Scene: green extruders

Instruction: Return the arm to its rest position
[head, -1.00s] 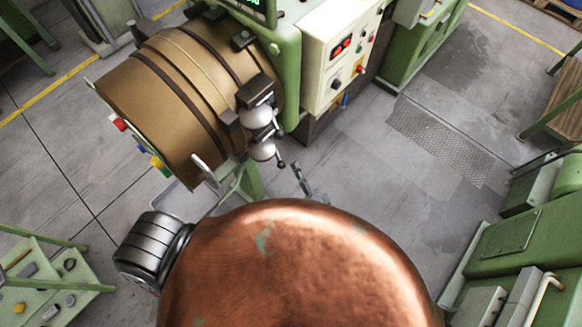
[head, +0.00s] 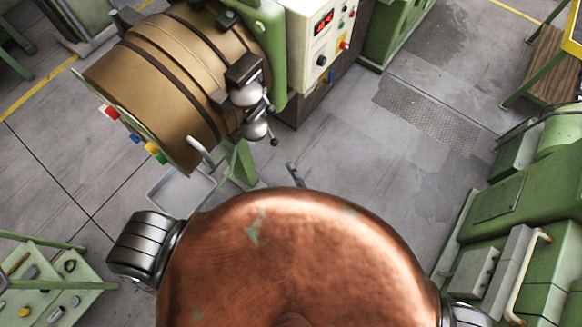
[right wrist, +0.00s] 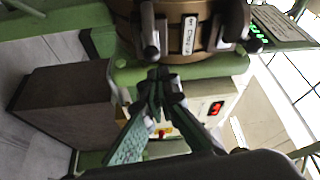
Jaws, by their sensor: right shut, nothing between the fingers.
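My right gripper (head: 295,174) shows only as a small dark piece just past the rounded copper front of my own body. The rest of that arm is hidden there. In the right wrist view my right gripper (right wrist: 160,88) has its two fingers together at the tips, with nothing held. It points toward the green extruder with a bronze barrel (head: 165,75). In the wrist view the bronze barrel (right wrist: 215,15) is beyond the fingertips, and I cannot tell the gap. My left gripper is not in view.
A cream control box (head: 318,45) with red digits adjoins the extruder. Chrome ball-ended handles (head: 254,129) stick out from the barrel toward my body. Another green machine (head: 530,210) stands at the right. A green tool stand (head: 45,285) is at lower left. Floor between machines (head: 350,145) is clear.

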